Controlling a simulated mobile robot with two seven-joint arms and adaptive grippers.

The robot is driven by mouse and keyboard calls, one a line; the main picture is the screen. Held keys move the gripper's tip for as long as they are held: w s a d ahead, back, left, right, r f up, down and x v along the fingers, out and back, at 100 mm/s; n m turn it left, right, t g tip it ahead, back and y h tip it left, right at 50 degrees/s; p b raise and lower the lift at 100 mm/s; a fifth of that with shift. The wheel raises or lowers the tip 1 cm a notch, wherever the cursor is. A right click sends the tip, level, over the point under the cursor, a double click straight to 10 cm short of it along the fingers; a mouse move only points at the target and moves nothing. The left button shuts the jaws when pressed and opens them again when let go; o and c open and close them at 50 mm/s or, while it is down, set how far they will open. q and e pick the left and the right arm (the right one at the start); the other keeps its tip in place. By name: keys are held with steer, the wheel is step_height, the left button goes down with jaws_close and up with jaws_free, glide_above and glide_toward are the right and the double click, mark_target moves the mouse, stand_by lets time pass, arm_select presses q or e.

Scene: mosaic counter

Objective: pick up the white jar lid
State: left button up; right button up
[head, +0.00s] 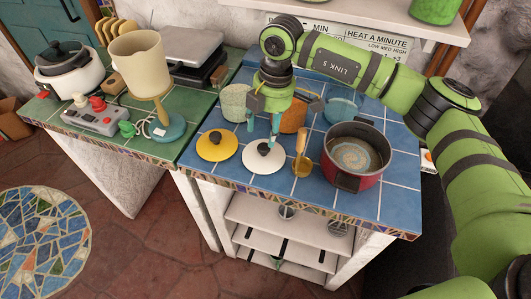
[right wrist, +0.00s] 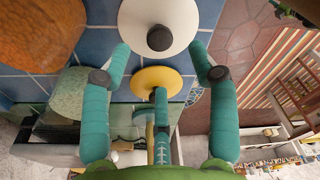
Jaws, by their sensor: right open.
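The white jar lid (head: 256,162) lies flat on the blue tiled counter near its front edge, with a black knob on top. It also shows in the right wrist view (right wrist: 184,18) at the top, partly cut off, with its knob facing the camera. My right gripper (head: 264,130) is above and just behind the lid, its teal fingers pointing down. In the right wrist view the gripper (right wrist: 161,62) has its fingers spread, with nothing between them; the lid lies beyond the fingertips. My left gripper is not in view.
A yellow lid (head: 211,152) lies left of the white one. A wooden-handled scoop (head: 302,166) and a red pot (head: 357,184) stand to the right. An orange-filled jar (head: 293,120), a pale speckled jar (head: 234,104) and a blue glass bowl (head: 341,107) stand behind.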

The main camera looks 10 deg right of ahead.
mark_target(264, 146)
steer(key=shift+a+f+m+p, duration=0.15)
steer(key=shift+f+m+p, duration=0.2)
steer(key=shift+f, duration=0.15)
steer(key=f+p, duration=0.2)
steer(key=f, duration=0.3)
steer(key=shift+a+f+p, duration=0.2)
steer(key=shift+a+p, duration=0.05)
steer(key=shift+p, duration=0.15)
steer(key=shift+f, duration=0.4)
jaws_close()
